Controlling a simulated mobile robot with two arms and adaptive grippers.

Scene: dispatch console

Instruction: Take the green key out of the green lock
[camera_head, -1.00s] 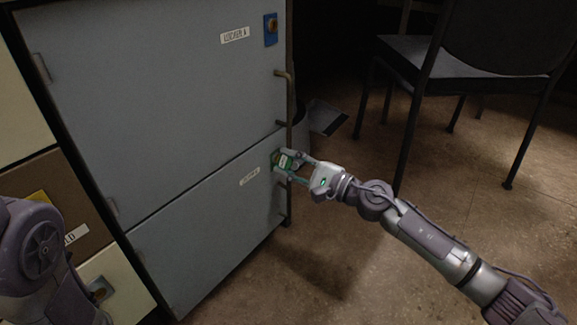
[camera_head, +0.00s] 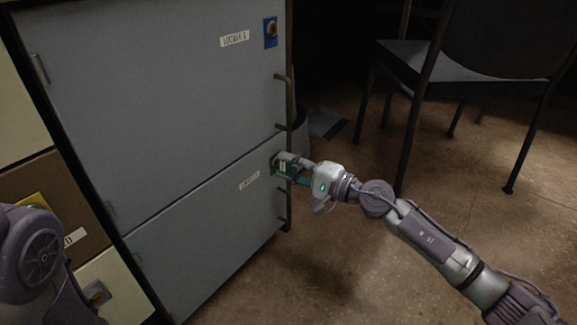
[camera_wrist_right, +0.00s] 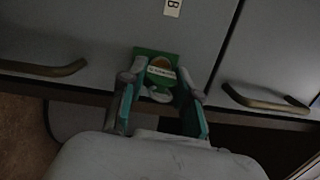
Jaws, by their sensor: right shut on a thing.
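The green lock (camera_head: 274,163) is a small green plate on the lower grey locker door, near its right edge. In the right wrist view the green lock (camera_wrist_right: 145,54) shows just beyond my fingertips. My right gripper (camera_head: 291,166) is at the lock and shut on the green key. In the right wrist view the green key (camera_wrist_right: 161,73), with a pale label, sits between the fingertips of my right gripper (camera_wrist_right: 162,84). The key is at the lock face; how deep it sits is hidden. Part of my left arm shows at left, without its gripper.
The upper locker door (camera_head: 160,90) has a blue lock plate (camera_head: 271,32). Bar handles (camera_head: 289,100) stick out along the locker's right edge, near my right gripper. A black chair (camera_head: 440,65) stands at back right. Open floor lies below my right arm.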

